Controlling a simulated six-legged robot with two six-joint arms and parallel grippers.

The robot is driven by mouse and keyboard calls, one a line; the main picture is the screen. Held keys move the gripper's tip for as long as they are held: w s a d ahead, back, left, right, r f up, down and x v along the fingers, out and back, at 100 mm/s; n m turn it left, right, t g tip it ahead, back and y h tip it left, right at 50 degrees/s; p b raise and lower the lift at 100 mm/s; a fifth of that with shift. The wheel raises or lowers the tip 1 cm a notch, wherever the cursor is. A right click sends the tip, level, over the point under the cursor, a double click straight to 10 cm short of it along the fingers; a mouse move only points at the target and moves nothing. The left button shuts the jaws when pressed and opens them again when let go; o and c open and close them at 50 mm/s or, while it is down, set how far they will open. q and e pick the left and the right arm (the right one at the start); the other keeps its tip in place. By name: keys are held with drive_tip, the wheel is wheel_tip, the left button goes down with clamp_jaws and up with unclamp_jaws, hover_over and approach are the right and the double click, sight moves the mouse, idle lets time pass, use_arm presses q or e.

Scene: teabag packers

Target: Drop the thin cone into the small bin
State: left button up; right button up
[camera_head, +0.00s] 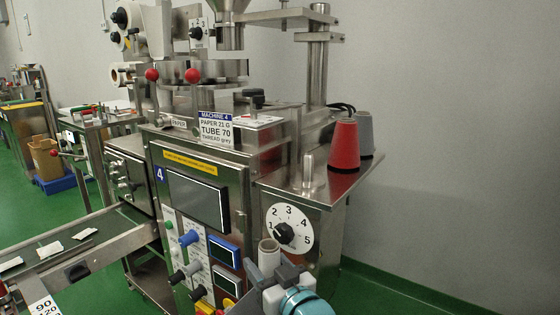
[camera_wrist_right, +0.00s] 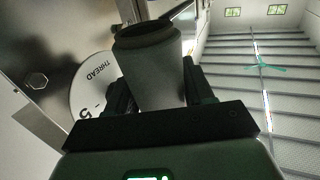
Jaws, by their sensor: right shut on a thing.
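A thin, pale, empty-looking cone (camera_head: 268,252) stands upright in my right gripper (camera_head: 280,275), in front of the packing machine and just below its numbered dial. In the right wrist view the cone (camera_wrist_right: 152,75) sits between the two dark fingers of my right gripper (camera_wrist_right: 155,95), which are shut on it. Its dark open end faces up there. I cannot make out a small bin for certain in either view. My left gripper is not in view.
The machine's steel top carries a red thread cone (camera_head: 344,146), a grey cone (camera_head: 365,134) and a bare metal peg (camera_head: 308,170). The numbered dial (camera_head: 289,230) is close behind my right gripper. A conveyor (camera_head: 90,255) with teabags is at left; a cardboard box (camera_head: 45,158) stands farther back.

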drive_tip(key=shift+w+a+f+b, duration=0.35)
drive_tip(key=shift+w+a+b, duration=0.1)
drive_tip(key=shift+b, duration=0.25)
use_arm(q)
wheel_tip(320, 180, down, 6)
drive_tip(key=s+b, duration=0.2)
drive_tip(key=b, duration=0.2)
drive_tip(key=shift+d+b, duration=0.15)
drive_tip(key=shift+b, duration=0.25)
use_arm(e)
wheel_tip(320, 180, down, 7)
drive_tip(key=d, duration=0.2)
drive_tip(key=shift+w+f, duration=0.15)
drive_tip(key=shift+w, duration=0.25)
drive_tip(key=o, duration=1.1)
